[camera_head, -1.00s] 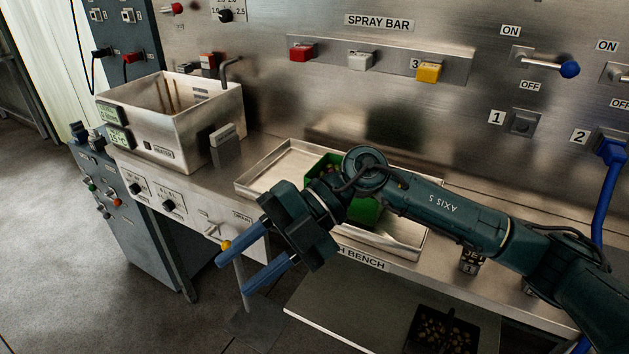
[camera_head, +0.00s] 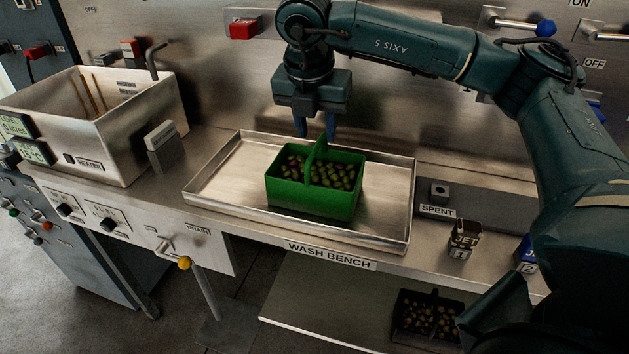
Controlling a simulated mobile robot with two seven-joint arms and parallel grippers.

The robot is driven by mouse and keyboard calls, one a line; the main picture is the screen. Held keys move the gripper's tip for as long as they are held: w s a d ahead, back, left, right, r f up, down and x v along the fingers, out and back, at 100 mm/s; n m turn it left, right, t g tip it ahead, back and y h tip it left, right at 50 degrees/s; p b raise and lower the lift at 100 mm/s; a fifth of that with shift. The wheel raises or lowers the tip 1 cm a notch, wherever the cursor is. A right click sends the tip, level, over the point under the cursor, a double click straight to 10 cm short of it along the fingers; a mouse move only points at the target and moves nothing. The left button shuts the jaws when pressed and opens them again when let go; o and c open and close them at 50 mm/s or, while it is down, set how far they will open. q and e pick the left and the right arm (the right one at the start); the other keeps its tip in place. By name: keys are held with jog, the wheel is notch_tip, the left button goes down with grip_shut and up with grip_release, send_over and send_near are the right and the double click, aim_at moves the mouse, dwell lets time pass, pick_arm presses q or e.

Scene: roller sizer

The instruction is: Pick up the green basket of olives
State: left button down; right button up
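The green basket (camera_head: 315,201) stands upright in a shallow metal tray (camera_head: 223,183) on the wash bench, filled with olives on both sides of its raised middle handle (camera_head: 318,152). My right gripper (camera_head: 316,130) points down above the basket. Its two blue fingers are apart, and the top of the handle shows between or just in front of them. I cannot tell whether they touch it. The gripper holds nothing that I can see. My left gripper is not in view.
A metal heater tank (camera_head: 95,135) stands at left with a small grey block (camera_head: 165,145) beside it. A dark basket of olives (camera_head: 428,318) sits on the lower shelf. Jet blocks (camera_head: 465,240) stand right of the tray. The tray's left part is clear.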

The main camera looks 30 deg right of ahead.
aim_at(317, 145)
jog(key=p+x, duration=0.1)
jog(key=x, duration=0.6)
jog(key=shift+w+f, duration=0.2)
jog(key=shift+f, duration=0.1)
jog(key=shift+c, duration=0.3)
grip_shut()
jog(key=shift+r, duration=0.15)
dwell(0.7)
